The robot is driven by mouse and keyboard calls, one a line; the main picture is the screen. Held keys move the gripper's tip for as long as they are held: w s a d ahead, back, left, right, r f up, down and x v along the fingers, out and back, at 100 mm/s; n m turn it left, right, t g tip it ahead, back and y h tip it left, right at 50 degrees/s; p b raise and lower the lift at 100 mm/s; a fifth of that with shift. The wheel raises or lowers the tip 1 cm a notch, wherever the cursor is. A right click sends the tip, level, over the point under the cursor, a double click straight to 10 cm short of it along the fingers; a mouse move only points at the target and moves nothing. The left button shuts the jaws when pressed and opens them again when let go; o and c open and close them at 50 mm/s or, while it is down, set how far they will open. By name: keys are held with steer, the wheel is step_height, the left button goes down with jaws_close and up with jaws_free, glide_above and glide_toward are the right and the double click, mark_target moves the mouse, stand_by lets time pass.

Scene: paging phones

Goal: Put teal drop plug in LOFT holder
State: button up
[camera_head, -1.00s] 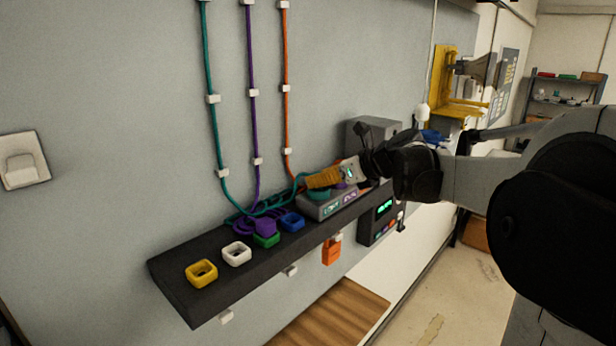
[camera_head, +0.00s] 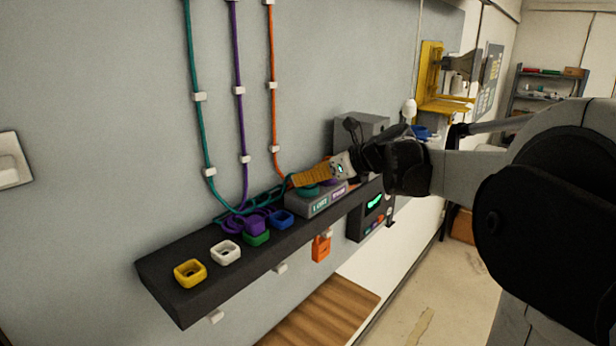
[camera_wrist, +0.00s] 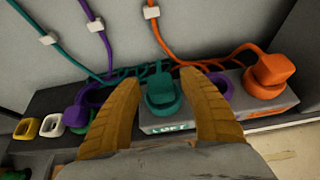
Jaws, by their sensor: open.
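The teal drop plug (camera_wrist: 160,94) sits upright at the LOFT place of the grey holder block (camera_wrist: 178,122), above the LOFT label, in the wrist view. In the head view the LOFT holder (camera_head: 320,207) shows its lit label, and the teal plug (camera_head: 306,190) is partly hidden by my fingers. My gripper (camera_wrist: 160,76) is open, with one tan finger on each side of the teal plug and a small gap showing on both sides. It also shows in the head view (camera_head: 298,180). The plug's underside is hidden.
Yellow (camera_head: 190,273), white (camera_head: 226,253), green (camera_head: 257,239) and blue (camera_head: 282,219) rings line the dark shelf (camera_head: 180,304). A purple plug (camera_wrist: 76,116) lies left of my gripper. An orange plug (camera_wrist: 267,76) stands at right. Cords run along the wall.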

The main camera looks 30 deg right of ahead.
steer(key=b+v, duration=0.1)
steer(key=v, duration=1)
steer(key=s+a+f+n+g+h, duration=0.1)
steer(key=s+a+f+n+g, duration=0.1)
steer(key=s+a+f+n, duration=0.35)
steer(key=s+a+f+n+g, duration=0.2)
steer(key=a+f+n, duration=0.4)
steer(key=a+n, duration=0.3)
steer(key=s+a+f+n+h, duration=0.3)
steer(key=s+a+f+n, duration=0.4)
steer(key=n, duration=1)
steer(key=s+f, duration=0.3)
steer(key=f, duration=0.1)
steer(key=shift+s+a, duration=0.2)
